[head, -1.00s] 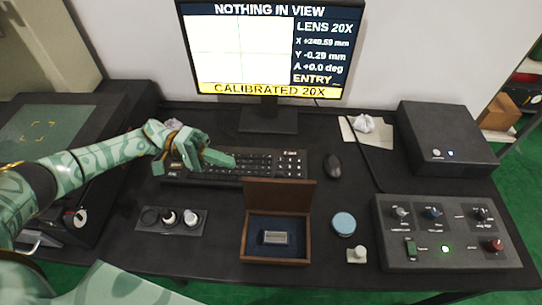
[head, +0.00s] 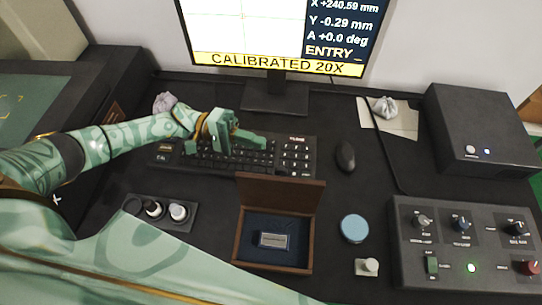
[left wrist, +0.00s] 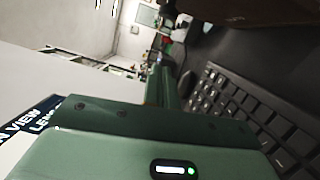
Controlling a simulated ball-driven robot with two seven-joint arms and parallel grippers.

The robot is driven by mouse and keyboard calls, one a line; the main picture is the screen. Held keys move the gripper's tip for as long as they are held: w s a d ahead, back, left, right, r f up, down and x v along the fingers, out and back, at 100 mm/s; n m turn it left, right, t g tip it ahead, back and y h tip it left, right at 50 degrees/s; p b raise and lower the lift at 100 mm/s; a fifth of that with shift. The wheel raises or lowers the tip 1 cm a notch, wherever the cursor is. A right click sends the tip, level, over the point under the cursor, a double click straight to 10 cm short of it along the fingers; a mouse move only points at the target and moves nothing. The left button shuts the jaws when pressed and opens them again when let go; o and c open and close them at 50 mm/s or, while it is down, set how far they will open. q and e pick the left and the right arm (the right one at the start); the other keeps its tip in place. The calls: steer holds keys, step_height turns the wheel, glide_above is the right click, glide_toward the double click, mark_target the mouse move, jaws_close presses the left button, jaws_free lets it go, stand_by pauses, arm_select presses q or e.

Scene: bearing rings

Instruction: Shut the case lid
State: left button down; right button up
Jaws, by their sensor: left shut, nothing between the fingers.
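The wooden case (head: 238,252) stands on the desk with its lid (head: 280,192) raised at the back edge, so the case is open. A small metal block (head: 273,240) lies in its dark blue lining. My left gripper (head: 250,142) is shut and empty, above the keyboard, behind and to the left of the lid and apart from it. In the left wrist view the green gripper (left wrist: 160,90) points along beside the keyboard, and the case is not clearly seen. My right gripper is not in view.
The keyboard (head: 295,155) lies behind the case, with a mouse (head: 345,156) to its right. A blue round tin (head: 354,228) and a small pale knobbed piece (head: 367,267) stand right of the case. A holder tray (head: 180,222) is on the left, and a control box (head: 440,245) on the right.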

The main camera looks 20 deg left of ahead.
mark_target(280, 188)
arm_select(q)
steer(key=s+d, duration=0.3)
steer(key=d, duration=0.3)
steer(key=shift+s+r+p, duration=0.25)
steer(key=shift+s+p, duration=0.05)
steer(key=shift+p, duration=0.1)
steer(key=shift+a, duration=0.1)
